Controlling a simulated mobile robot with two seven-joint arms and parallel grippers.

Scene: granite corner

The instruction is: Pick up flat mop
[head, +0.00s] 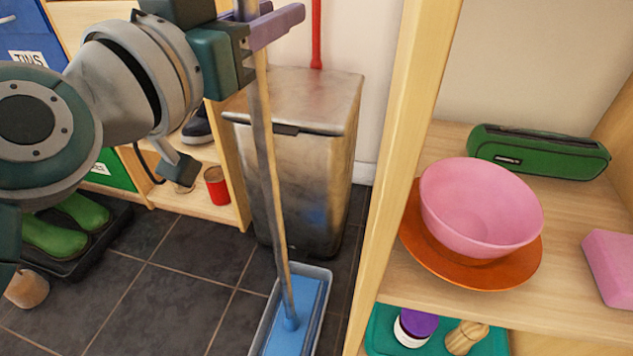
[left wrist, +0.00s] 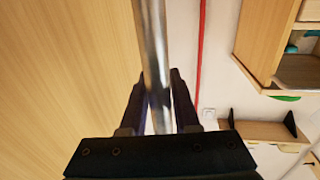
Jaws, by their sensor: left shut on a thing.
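The flat mop (head: 267,150) has a long pole and a blue flat head (head: 297,315). The head is down in a grey-blue tray on the floor in the head view, and the pole stands nearly upright, slightly tilted. My left gripper (head: 262,25) is shut on the pole near the top of the head view. In the left wrist view the metallic pole (left wrist: 155,60) runs between the two fingers of my left gripper (left wrist: 158,95). The top of the pole is out of the head view. My right gripper is not in view.
A metal bin (head: 310,150) stands just behind the pole. At right, a wooden shelf (head: 385,240) holds a pink bowl (head: 480,205) on an orange plate (head: 415,255) and a green case (head: 540,153). Green boots (head: 50,236) sit on a dark tray at left. Dark floor tiles (head: 170,300) are clear between.

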